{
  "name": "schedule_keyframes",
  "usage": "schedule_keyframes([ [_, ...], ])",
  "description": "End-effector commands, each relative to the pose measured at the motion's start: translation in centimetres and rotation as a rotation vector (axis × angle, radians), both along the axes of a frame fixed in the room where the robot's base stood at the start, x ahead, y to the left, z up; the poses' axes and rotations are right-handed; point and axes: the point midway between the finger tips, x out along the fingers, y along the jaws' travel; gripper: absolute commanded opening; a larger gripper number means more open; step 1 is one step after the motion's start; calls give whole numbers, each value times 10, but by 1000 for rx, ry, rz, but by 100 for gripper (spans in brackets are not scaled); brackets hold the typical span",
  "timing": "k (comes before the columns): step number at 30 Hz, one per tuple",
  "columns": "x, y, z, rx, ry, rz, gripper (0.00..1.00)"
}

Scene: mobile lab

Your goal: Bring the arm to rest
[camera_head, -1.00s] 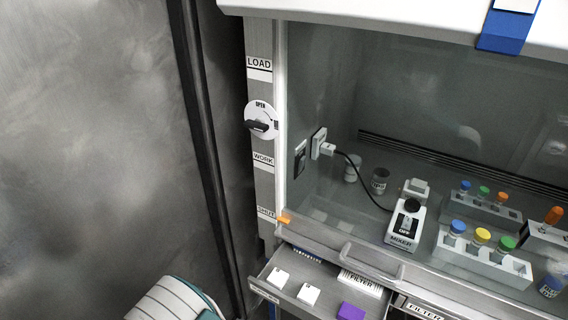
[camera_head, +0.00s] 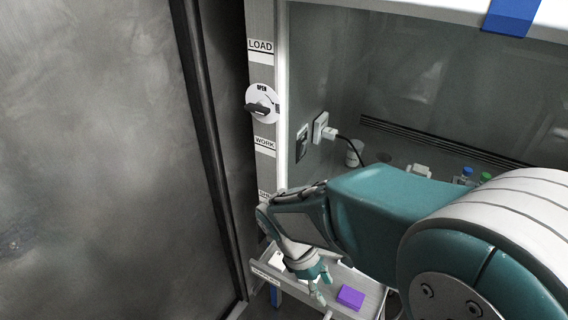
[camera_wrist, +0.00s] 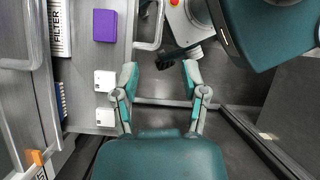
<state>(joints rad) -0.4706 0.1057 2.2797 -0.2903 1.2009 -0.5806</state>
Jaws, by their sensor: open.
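My arm (camera_head: 380,210), teal and white, reaches across the head view from the lower right and bends down near the cabinet's left post. My gripper (camera_head: 318,285) hangs at its end, over or in front of the open drawer (camera_head: 266,272); the exact gap is unclear. In the wrist view my gripper (camera_wrist: 160,78) has its two teal fingers spread apart with nothing between them. The drawer (camera_wrist: 85,75) lies left of the fingers there, with the left finger close to its edge.
The drawer holds a purple box (camera_head: 350,297), white boxes (camera_wrist: 105,81) and a filter box (camera_wrist: 60,28). A glass-fronted cabinet with a dial (camera_head: 262,104) stands behind. My arm hides most of its bench. A dark wall panel (camera_head: 90,150) fills the left.

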Motion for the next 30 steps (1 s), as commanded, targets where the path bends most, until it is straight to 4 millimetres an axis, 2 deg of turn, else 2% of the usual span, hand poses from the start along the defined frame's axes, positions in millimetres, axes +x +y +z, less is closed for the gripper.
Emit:
schedule_keyframes([
  [1, 0, -7, 12, 36, -67, -74, 57],
  [6, -2, -24, 44, 142, -265, -318, 57],
  [19, -24, -66, 119, 420, -749, -927, 57],
  [24, -33, -76, 137, 505, -878, -1088, 57],
  [30, -36, -78, 142, 531, -914, -1137, 57],
])
